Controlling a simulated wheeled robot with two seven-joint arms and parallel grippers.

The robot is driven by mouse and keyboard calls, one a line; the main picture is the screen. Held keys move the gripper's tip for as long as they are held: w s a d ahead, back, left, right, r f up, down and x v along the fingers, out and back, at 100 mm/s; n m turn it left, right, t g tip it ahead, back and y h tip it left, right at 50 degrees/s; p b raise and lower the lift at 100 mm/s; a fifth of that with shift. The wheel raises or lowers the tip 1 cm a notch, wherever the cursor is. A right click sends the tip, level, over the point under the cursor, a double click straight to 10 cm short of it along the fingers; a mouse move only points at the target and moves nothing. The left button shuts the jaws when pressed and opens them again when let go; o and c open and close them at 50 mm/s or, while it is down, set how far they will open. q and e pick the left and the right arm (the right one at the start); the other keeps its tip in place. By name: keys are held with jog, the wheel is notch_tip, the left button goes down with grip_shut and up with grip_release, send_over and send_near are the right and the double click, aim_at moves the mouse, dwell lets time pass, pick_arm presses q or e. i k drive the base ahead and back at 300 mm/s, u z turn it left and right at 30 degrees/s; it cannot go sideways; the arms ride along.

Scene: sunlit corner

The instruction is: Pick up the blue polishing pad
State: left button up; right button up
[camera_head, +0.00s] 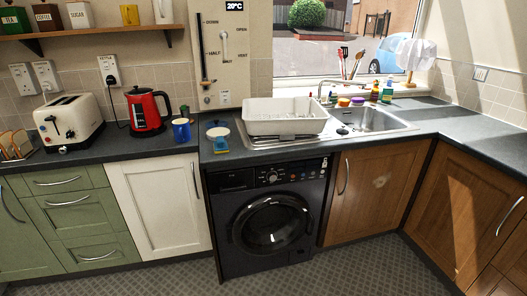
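Neither of my grippers is in view.
A blue mug (181,130), red kettle (146,110) and cream toaster (69,121) stand on the left worktop (110,150). A white dish rack (285,124) sits beside the sink (372,121). Several bottles stand behind the sink. The right worktop is clear.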

aim_at(221, 146)
jog(key=z, duration=0.1)
jog(key=i, duration=1.3)
jog(key=u, duration=0.8)
